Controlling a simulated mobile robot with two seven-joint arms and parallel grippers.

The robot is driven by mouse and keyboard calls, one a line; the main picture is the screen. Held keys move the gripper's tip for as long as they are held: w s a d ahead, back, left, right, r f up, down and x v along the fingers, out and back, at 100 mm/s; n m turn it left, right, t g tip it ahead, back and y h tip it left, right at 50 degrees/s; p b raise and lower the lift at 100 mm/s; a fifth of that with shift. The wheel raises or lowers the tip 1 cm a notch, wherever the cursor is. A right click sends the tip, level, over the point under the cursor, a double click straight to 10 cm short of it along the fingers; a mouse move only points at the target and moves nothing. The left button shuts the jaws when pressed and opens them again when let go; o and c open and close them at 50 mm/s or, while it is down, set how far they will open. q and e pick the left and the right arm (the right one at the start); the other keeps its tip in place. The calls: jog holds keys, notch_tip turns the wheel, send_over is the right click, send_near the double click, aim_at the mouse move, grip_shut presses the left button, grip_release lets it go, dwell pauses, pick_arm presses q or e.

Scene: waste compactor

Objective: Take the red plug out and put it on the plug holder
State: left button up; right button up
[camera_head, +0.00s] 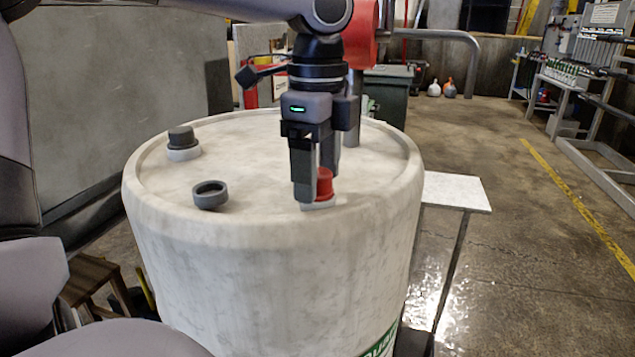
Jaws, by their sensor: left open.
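A large off-white drum (270,270) stands in the middle of the view. The red plug (325,185) sits in a pale collar on the drum's top, near its front right rim. My left gripper (314,190) points straight down at the plug, its fingers open and low beside it. The fingers partly hide the plug, and I cannot tell whether they touch it. A dark grey open ring (210,194) lies on the drum top to the left; it may be the plug holder. My right gripper is not in view.
A dark grey cap on a pale collar (182,143) stands at the drum's back left. A red post (361,35) rises behind my gripper. A small white shelf (457,191) is right of the drum. Open wet floor (500,270) lies farther right.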

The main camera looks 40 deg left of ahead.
pick_arm(q)
jog(key=m+p, duration=0.1)
jog(key=m, duration=0.5)
jog(key=shift+m, duration=1.2)
jog(key=m+p, duration=0.1)
jog(key=m, duration=0.6)
jog(key=shift+m+p, duration=0.4)
jog(key=c, duration=1.2)
jog(key=shift+f+n+b, duration=0.2)
jog(key=shift+n+b, duration=0.65)
jog(key=shift+n, duration=0.35)
jog(key=shift+r+n+b, duration=0.1)
jog(key=shift+n+b, duration=0.3)
jog(key=shift+n, duration=0.7)
jog(key=shift+r+n, duration=0.1)
jog(key=shift+n, duration=0.2)
